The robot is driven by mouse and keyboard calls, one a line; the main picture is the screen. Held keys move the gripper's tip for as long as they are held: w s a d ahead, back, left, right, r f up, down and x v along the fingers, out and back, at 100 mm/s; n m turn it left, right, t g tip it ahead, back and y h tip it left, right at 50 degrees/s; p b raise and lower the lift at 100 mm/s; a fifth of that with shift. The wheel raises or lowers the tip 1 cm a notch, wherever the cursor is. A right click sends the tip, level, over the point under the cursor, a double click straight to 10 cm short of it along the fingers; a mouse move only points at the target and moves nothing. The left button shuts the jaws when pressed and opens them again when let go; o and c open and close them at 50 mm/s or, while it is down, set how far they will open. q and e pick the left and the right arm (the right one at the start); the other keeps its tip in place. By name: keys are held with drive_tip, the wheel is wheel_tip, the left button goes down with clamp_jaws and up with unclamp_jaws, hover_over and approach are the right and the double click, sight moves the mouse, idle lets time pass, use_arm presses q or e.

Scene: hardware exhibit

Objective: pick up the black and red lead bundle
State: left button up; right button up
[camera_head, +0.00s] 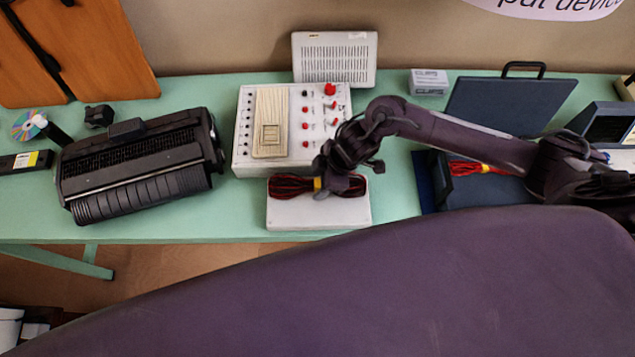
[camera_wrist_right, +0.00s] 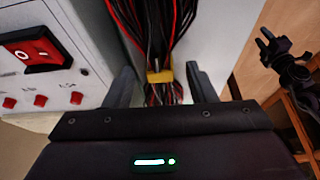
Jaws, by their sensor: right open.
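The black and red lead bundle (camera_head: 291,187), bound with a yellow tie, lies on a white box (camera_head: 318,213) in front of the control panel unit. My right gripper (camera_head: 328,181) is over the right part of the bundle and hides some of it. In the right wrist view, the bundle (camera_wrist_right: 158,28) runs between the two fingers of my right gripper (camera_wrist_right: 157,76). The jaws are open, with a gap on each side of the yellow tie. My left gripper is not in view.
The control panel unit (camera_head: 242,134) with red knobs stands just behind the white box. A black roller device (camera_head: 140,165) is at left. At right, an open dark case (camera_head: 512,102) holds another red bundle (camera_head: 470,168). Green table (camera_head: 235,212) is bare left of the white box.

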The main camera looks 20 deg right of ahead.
clamp_jaws()
